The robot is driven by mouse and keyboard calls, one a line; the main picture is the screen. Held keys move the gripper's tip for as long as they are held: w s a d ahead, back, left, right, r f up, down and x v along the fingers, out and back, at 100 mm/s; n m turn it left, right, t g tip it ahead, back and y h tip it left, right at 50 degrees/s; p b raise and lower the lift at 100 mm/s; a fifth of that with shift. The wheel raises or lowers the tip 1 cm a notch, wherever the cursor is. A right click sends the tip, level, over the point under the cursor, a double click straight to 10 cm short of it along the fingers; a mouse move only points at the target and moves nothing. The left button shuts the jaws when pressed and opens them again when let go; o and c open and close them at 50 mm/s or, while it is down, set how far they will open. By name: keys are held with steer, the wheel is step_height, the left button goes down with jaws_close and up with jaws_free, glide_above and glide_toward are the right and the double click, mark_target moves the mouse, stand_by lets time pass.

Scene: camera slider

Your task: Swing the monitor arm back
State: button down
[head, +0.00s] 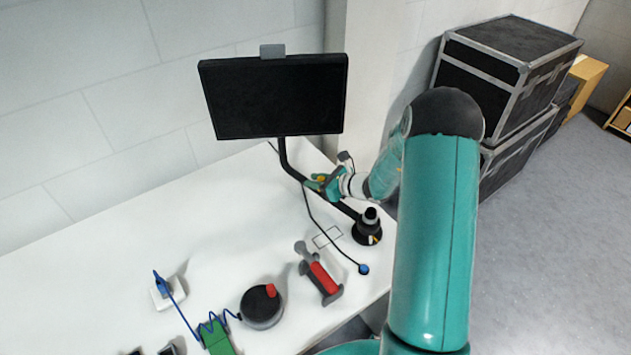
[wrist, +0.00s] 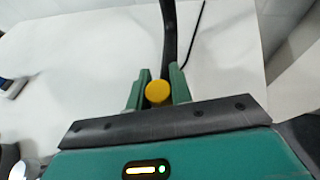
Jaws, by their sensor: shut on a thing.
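The monitor (head: 272,97) is black and stands over the back of the white table, carried on a black monitor arm (head: 291,170). The arm runs down to a round black base (head: 367,229) near the table's right edge. My gripper (head: 324,184) is at the middle of the monitor arm. In the wrist view, the green fingers of my gripper (wrist: 158,92) are shut on a yellow knob (wrist: 157,92), one finger on each side. The black monitor arm (wrist: 169,40) extends away beyond the knob. My fingers partly hide the knob in the head view.
A red-handled tool (head: 322,279), a round dark device with a red knob (head: 262,305) and a green block with a blue coiled cord (head: 216,337) lie on the table (head: 130,235). A thin black cable ends at a blue plug (head: 363,269). Black cases (head: 505,75) stand at right.

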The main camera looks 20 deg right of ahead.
steer(key=shift+w+d+r, duration=0.1)
steer(key=shift+w+d, duration=0.1)
steer(key=shift+d, duration=0.3)
steer(key=c, duration=1.3)
jaws_free()
steer(key=shift+w, duration=0.1)
steer(key=shift+o, duration=0.2)
steer(key=shift+a, duration=0.1)
steer(key=shift+s, duration=0.3)
steer(key=v, duration=1.3)
steer(key=shift+r, duration=0.2)
steer(key=shift+s, duration=0.15)
